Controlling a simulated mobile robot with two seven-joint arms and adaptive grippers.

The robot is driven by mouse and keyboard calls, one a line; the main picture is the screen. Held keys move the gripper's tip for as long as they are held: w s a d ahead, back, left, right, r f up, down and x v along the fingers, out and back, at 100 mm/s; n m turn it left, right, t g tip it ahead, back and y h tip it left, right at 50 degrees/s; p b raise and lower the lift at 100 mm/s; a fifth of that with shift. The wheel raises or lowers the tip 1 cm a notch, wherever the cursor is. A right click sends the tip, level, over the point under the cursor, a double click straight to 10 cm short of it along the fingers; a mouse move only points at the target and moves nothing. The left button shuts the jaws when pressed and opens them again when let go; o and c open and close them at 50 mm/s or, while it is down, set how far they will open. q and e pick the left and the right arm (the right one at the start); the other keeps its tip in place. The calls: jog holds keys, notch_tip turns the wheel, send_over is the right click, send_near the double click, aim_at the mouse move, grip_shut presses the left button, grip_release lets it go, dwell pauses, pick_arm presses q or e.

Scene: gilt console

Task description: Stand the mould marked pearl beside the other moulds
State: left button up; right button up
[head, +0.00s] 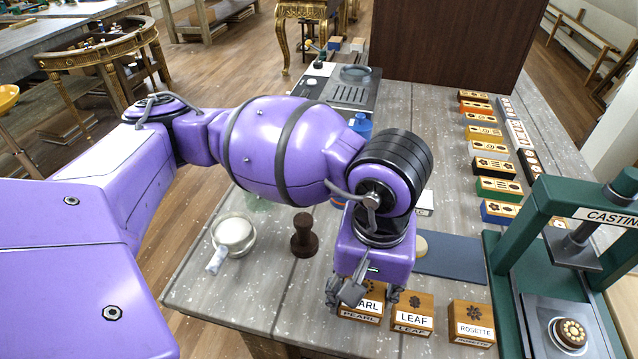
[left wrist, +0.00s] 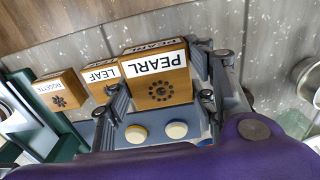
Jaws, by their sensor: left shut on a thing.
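The pearl mould (head: 372,306) is a wooden block with white labels and a ring of dark dots, seen also in the left wrist view (left wrist: 158,86). My left gripper (head: 363,292) is shut on it from above, a finger on either side. The mould is upright at the left end of a row, close beside the leaf mould (head: 412,315), with the rosette mould (head: 472,324) further right. Both also show in the left wrist view, leaf (left wrist: 101,80) and rosette (left wrist: 60,92). I cannot tell whether the pearl mould touches the table. My right gripper is out of view.
A green casting press (head: 536,215) stands at the right. A blue-grey mat (head: 455,256) lies behind the moulds. A dark brown stamp (head: 304,237) and a metal pan (head: 234,234) stand to the left. Several patterned blocks (head: 490,165) line the right side. The table's front edge is close.

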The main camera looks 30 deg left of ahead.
pick_arm(q)
jog(key=shift+w+a+f, duration=0.3)
jog(key=shift+w+f, duration=0.05)
jog(key=shift+f, duration=0.25)
jog(key=shift+w+a+f, duration=0.3)
jog(key=shift+w+f, duration=0.05)
jog(key=shift+f, duration=0.2)
jog(key=shift+w+a+f, duration=0.1)
jog(key=shift+w+f, duration=0.05)
jog(key=shift+f, duration=0.8)
jog(key=shift+w+a+f, duration=0.1)
jog(key=shift+f, duration=0.8)
jog(key=shift+f, duration=0.1)
jog(key=o, duration=1.2)
notch_tip(320, 180, up, 12)
jog(key=shift+r, duration=0.2)
